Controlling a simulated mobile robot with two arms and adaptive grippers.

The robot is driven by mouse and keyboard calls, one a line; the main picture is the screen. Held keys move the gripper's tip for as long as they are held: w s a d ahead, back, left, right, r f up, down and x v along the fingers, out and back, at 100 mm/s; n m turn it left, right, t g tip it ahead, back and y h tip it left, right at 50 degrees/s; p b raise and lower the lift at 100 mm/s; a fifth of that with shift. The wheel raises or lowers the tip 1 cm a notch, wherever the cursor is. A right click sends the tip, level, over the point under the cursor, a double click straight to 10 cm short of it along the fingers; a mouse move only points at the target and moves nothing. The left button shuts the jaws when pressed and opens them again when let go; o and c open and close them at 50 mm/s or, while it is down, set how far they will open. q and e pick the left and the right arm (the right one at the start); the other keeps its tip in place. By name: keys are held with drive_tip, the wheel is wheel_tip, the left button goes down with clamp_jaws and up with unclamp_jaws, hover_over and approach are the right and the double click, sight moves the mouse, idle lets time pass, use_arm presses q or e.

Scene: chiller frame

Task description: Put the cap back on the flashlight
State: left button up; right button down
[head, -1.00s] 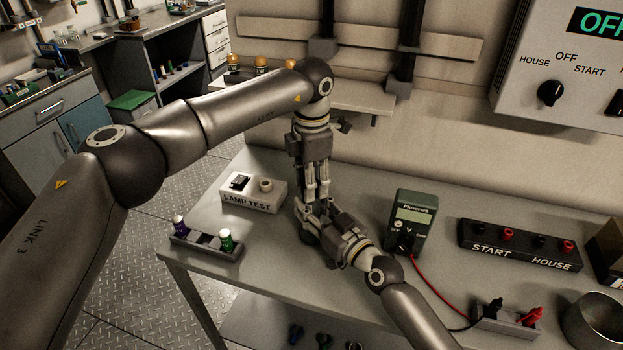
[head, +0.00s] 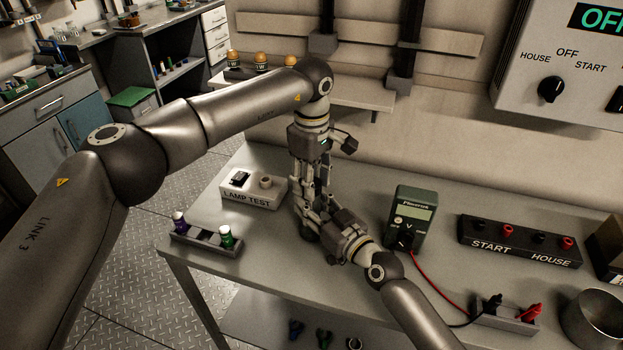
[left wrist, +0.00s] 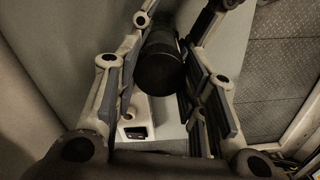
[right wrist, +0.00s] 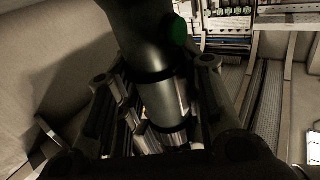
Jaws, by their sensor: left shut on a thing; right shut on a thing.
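In the head view my left gripper (head: 308,196) points down from above and my right gripper (head: 316,214) reaches in from the lower right, close below it. The right gripper is shut on the flashlight (right wrist: 150,95), a dark tube with a paler grey band and a green spot in the right wrist view. The flashlight's dark end (head: 307,234) shows low between the grippers. The left gripper is shut on a dark round piece, seemingly the cap (left wrist: 160,70), in the left wrist view. The fingers hide the joint, so I cannot tell whether cap and tube touch.
A tray (head: 206,241) with a purple and a green cell lies at the bench's left edge. The LAMP TEST box (head: 250,196) is behind it. A multimeter (head: 410,220) with a red lead stands right of the grippers. A START/HOUSE terminal block (head: 520,243) is farther right.

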use_arm(q)
drive_tip(key=m, duration=0.5)
drive_tip(key=shift+m, duration=0.3)
drive_tip(key=m, duration=1.2)
drive_tip(key=shift+w+a, duration=0.1)
drive_tip(key=o, duration=0.8)
drive_tip(key=shift+r, duration=2.2)
